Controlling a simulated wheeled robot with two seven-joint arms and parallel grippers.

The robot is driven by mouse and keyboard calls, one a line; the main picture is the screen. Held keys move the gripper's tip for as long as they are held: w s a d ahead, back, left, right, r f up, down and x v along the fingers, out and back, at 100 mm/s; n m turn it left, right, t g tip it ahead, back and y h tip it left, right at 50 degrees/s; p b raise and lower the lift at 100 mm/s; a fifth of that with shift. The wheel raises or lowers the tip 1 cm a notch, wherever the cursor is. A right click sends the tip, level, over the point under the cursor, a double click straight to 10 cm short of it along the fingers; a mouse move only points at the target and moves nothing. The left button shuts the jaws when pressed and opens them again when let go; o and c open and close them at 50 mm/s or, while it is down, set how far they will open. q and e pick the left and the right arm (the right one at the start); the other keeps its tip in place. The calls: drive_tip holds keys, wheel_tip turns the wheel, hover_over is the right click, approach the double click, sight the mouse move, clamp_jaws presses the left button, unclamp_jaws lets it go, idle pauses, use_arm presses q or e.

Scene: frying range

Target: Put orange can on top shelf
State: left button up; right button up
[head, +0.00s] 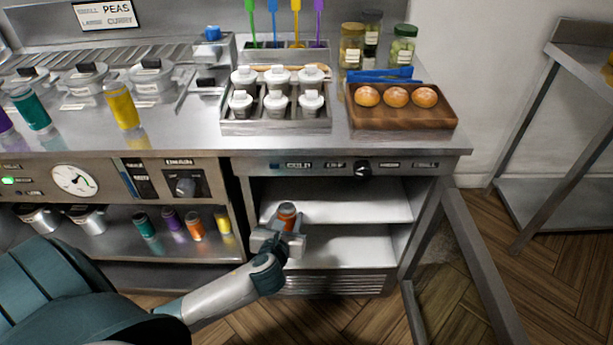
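An orange can (287,211) is upright in my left gripper (286,229), whose fingers close around its lower part. The gripper and can are at the front of an open cold cabinet. In the picture the can overlaps the front part of the top shelf (350,202), left of its middle. I cannot tell whether the can touches the shelf. The top shelf is otherwise bare, and so is the visible part of the lower shelf (355,247). My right gripper is not in view.
The cabinet door (478,260) stands open at the right. On a shelf at left are teal, purple, orange (194,229) and yellow cans. The counter above holds a yellow can (121,107), a rack of white-lidded containers (275,122) and a wooden bun tray (400,119).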

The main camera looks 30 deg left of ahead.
use_arm(q)
drive_tip(key=w+a, duration=0.1)
drive_tip(key=w, duration=0.2)
drive_tip(key=w+a, duration=0.2)
drive_tip(key=w, duration=0.2)
drive_tip(key=w+a, duration=0.1)
drive_tip(key=w, duration=0.2)
drive_tip(key=shift+w+a, duration=0.2)
drive_tip(key=shift+w, duration=0.15)
drive_tip(key=shift+w+a, duration=0.1)
drive_tip(key=shift+w, duration=0.15)
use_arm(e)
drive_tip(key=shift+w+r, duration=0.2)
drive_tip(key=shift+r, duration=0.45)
